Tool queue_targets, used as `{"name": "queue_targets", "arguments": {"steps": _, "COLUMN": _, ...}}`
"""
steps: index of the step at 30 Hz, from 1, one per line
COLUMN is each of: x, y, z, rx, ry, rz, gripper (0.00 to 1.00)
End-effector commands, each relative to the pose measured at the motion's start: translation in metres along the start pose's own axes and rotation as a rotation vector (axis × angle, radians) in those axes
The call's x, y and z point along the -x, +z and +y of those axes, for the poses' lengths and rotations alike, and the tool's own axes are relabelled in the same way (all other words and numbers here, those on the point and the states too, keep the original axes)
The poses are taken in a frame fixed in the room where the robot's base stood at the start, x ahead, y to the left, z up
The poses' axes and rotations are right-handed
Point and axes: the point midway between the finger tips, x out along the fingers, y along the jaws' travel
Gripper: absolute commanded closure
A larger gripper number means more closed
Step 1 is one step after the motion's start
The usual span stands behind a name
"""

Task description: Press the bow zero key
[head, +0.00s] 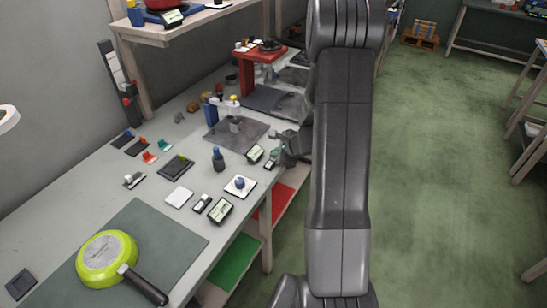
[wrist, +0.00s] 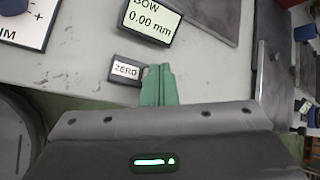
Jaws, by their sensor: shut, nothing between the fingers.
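The bow display (wrist: 152,22) stands at the top of the wrist view and reads "BOW 0.00 mm". The dark key with a white "ZERO" label (wrist: 125,70) lies just below it on the grey bench. In the head view my gripper (head: 284,152) is at the bench's right edge, close to the small bow display (head: 255,153).
A white panel with a blue knob (head: 240,185) is nearby, also at upper left in the wrist view (wrist: 22,18). Another display (head: 220,210) sits in front of it. A dark plate (head: 235,133) lies behind. A green pan (head: 106,258) rests upside down on a mat. Open floor (head: 440,180) lies to the right.

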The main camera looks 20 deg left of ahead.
Motion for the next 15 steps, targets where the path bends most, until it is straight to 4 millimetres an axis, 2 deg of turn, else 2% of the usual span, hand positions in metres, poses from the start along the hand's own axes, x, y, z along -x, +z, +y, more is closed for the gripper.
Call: {"name": "queue_targets", "arguments": {"steps": 15, "x": 0.0048, "y": 0.0033, "z": -0.0032, "rx": 0.001, "ry": 0.001, "rz": 0.0, "gripper": 1.0}}
